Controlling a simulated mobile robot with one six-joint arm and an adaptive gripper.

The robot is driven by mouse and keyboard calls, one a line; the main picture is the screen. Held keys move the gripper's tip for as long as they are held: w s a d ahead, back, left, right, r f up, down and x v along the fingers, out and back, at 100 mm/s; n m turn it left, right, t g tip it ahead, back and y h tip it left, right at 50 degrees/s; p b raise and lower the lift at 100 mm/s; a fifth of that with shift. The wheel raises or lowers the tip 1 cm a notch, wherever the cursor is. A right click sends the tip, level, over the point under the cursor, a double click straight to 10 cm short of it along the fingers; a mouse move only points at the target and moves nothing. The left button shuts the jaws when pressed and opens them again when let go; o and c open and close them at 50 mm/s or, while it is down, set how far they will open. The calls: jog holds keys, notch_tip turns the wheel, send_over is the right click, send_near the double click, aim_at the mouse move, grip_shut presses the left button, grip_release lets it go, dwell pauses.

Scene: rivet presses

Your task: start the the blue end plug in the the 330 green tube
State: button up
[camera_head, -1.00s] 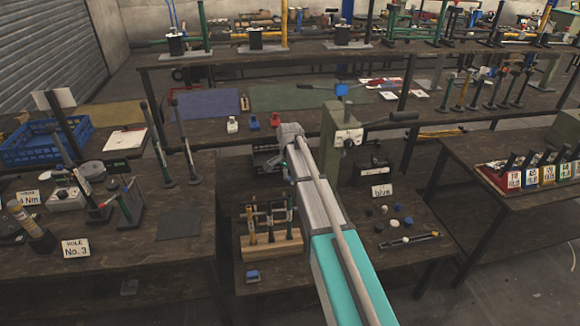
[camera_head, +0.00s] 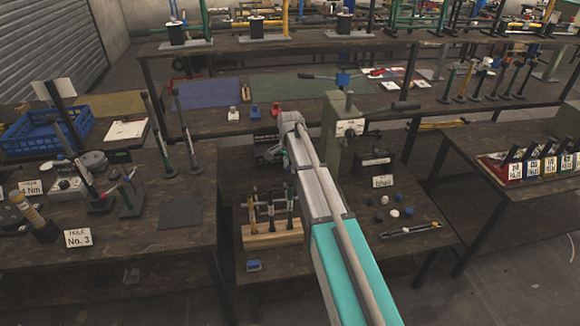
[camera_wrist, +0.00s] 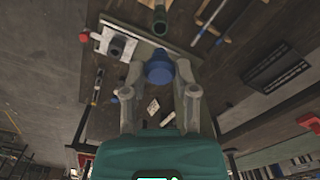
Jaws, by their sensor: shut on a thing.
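My gripper (camera_wrist: 158,92) is shut on the blue end plug (camera_wrist: 159,67), which sits between the fingertips in the wrist view. Just beyond the plug, apart from it in the picture, is the end of a dark green tube (camera_wrist: 158,20); I cannot read any 330 marking on it. A green tube (camera_head: 290,208) stands in a wooden rack (camera_head: 272,239) below the gripper.
A green press (camera_head: 340,130) with a lever stands right of my arm. Small caps (camera_head: 395,212) and a lettered card (camera_head: 383,181) lie on the bench to its right. The left bench carries tubes and a No. 3 card (camera_head: 78,237). A blue block (camera_head: 253,265) lies at the bench's front.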

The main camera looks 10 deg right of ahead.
jog(key=shift+f+b, duration=2.2)
jog(key=shift+f, duration=0.2)
jog(key=shift+f+b, duration=1.15)
jog(key=shift+f, duration=0.05)
dwell(0.3)
jog(key=o, duration=0.8)
jog(key=shift+r, duration=0.1)
jog(key=shift+o, duration=0.2)
jog(key=shift+r, duration=0.1)
notch_tip(320, 180, up, 8)
jog(key=p, duration=0.8)
dwell(0.6)
jog(key=s+n, duration=1.2)
jog(key=s, duration=1.7)
jog(key=shift+d, duration=0.3)
